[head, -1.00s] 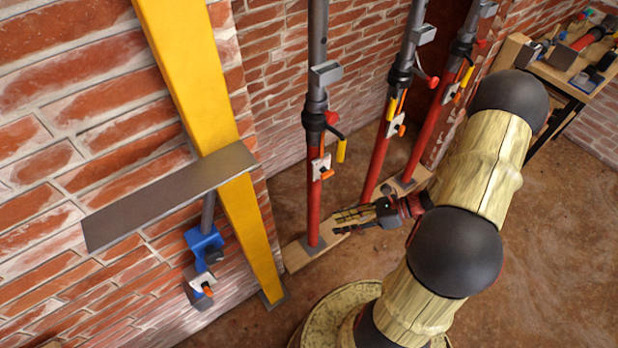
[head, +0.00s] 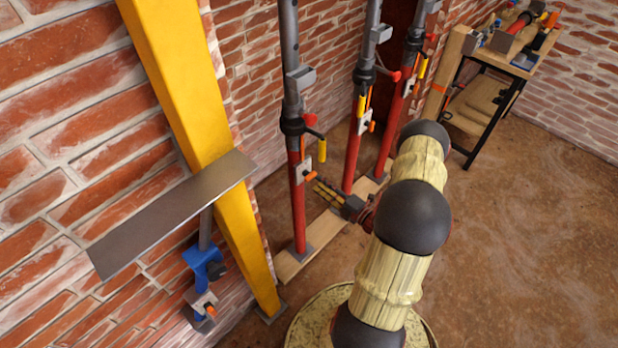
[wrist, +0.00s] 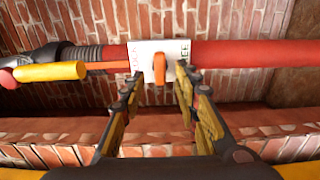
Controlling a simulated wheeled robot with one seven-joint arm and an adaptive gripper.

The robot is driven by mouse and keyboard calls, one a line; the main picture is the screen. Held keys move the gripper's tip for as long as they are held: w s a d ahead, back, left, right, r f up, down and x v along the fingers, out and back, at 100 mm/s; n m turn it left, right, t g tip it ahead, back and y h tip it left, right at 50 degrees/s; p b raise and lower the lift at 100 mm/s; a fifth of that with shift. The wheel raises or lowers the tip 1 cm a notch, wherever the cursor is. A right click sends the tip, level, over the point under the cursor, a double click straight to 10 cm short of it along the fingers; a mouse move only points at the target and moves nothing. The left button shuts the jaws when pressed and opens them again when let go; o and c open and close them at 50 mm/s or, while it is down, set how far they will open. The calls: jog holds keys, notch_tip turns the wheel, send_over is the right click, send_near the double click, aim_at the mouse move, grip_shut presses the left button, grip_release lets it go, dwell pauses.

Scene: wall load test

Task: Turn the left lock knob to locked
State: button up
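The left lock knob is an orange tab (wrist: 159,68) on a white plate (wrist: 143,55) fixed to the leftmost red prop (wrist: 250,53). In the wrist view the knob stands upright in the picture, across the prop, between red lettering at the plate's left and dark "EE" letters at its right. In the head view the knob (head: 310,176) is small beside the prop. My gripper (wrist: 160,78) is open, with one finger either side of the knob in the picture. Whether the fingers touch it I cannot tell. The gripper (head: 314,181) points at the plate in the head view.
A yellow-handled lever (wrist: 52,72) sticks out left of the plate. Two more red props (head: 352,150) stand behind on a wooden plank (head: 288,268). A yellow post (head: 185,90) with a steel shelf (head: 170,210) is at left. A workbench (head: 485,90) stands far right.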

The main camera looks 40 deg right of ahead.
aim_at(312, 178)
jog(key=shift+w+a+b, duration=0.15)
jog(key=shift+w+b, duration=0.15)
jog(key=shift+w, duration=1.25)
jog(key=shift+w+a+b, duration=0.1)
jog(key=shift+w+b, duration=0.15)
jog(key=shift+w, duration=1.25)
jog(key=shift+c, duration=1)
grip_shut()
